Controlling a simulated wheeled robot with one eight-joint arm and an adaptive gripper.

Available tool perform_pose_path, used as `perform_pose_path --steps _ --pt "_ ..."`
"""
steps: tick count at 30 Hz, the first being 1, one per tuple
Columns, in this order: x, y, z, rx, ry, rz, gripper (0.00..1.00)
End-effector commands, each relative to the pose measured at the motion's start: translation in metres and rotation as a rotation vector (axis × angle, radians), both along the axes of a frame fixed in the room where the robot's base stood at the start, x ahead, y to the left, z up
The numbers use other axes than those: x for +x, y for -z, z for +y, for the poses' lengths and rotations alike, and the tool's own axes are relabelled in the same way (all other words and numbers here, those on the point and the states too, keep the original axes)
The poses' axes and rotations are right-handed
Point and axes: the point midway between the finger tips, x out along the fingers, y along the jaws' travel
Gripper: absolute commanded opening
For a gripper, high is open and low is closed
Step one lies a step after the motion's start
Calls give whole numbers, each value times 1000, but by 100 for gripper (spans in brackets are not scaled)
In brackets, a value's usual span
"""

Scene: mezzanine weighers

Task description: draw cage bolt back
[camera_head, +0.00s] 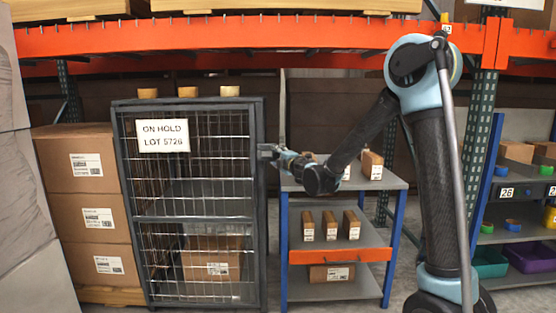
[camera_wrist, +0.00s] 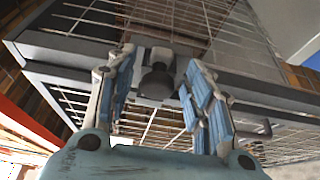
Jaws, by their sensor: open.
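The wire-mesh cage (camera_head: 188,217) has a dark grey frame and a white sign (camera_head: 163,136) reading "ON HOLD LOT 5726". Its door is flush with the frame. My gripper (camera_head: 268,152) is at the cage's right edge, at upper-middle height, coming from the right. In the wrist view my gripper (camera_wrist: 155,88) is open, with one blue-padded finger on each side of a dark round bolt knob (camera_wrist: 157,82). The knob sits in front of a grey plate on the cage frame (camera_wrist: 75,50). Gaps show between knob and pads. In the head view the bolt is hidden.
A grey shelf cart (camera_head: 340,254) with blue posts and small cartons stands right of the cage, under my forearm. Stacked cartons (camera_head: 95,215) stand left. An orange rack beam (camera_head: 200,38) runs above. Small tan blocks (camera_head: 188,91) lie on the cage top.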

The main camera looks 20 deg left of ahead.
Motion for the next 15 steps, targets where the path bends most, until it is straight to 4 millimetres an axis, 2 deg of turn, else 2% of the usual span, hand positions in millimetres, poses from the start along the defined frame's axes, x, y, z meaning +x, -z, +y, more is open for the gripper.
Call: perform_pose_path --steps 5,15 --pt "-13 0 -10 -1 -2 -1 47" --pt "-58 0 -49 -1 -2 2 47"
